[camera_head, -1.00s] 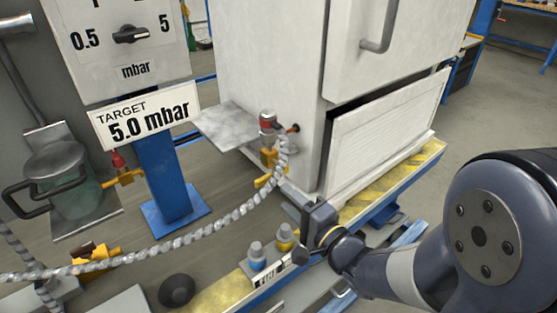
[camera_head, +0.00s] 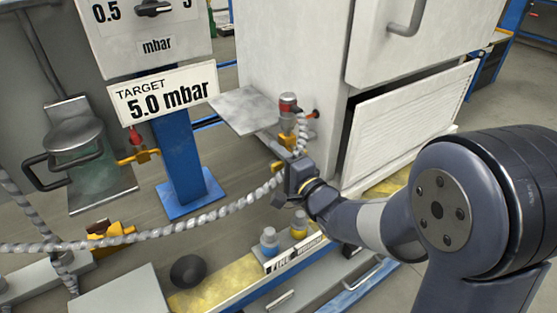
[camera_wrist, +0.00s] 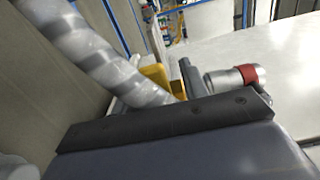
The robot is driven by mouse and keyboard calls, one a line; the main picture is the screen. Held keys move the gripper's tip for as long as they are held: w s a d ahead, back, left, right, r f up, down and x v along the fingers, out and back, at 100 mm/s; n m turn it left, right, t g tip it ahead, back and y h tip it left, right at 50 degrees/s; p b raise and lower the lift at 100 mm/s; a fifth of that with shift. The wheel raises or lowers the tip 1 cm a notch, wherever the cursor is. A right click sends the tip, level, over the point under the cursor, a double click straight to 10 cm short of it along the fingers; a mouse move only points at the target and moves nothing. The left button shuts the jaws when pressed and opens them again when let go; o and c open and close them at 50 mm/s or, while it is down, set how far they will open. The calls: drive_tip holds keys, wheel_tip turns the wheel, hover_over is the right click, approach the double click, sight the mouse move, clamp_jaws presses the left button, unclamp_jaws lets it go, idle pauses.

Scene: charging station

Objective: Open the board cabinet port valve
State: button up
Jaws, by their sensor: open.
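The white board cabinet (camera_head: 290,50) stands right of centre in the head view. On its left side is a port with a silver and red fitting (camera_head: 288,103), a ribbed grey hose (camera_head: 225,204) and a yellow valve part (camera_head: 288,140). My gripper (camera_head: 282,180) is open, just below the yellow part and close to the hose. Whether it touches either cannot be told. In the wrist view the yellow part (camera_wrist: 155,76) and the silver and red fitting (camera_wrist: 236,79) show beyond my gripper's dark edge, with the hose (camera_wrist: 105,60) at left. The fingers are mostly hidden.
A metal shelf (camera_head: 243,110) juts from the cabinet's left side. A blue post (camera_head: 180,165) carries the "5.0 mbar" sign (camera_head: 165,92). Blue and yellow capped fittings (camera_head: 270,242) stand in front of the cabinet. A black ball (camera_head: 188,271) is at lower left.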

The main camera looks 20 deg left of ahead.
drive_tip(key=shift+c, duration=0.3)
clamp_jaws()
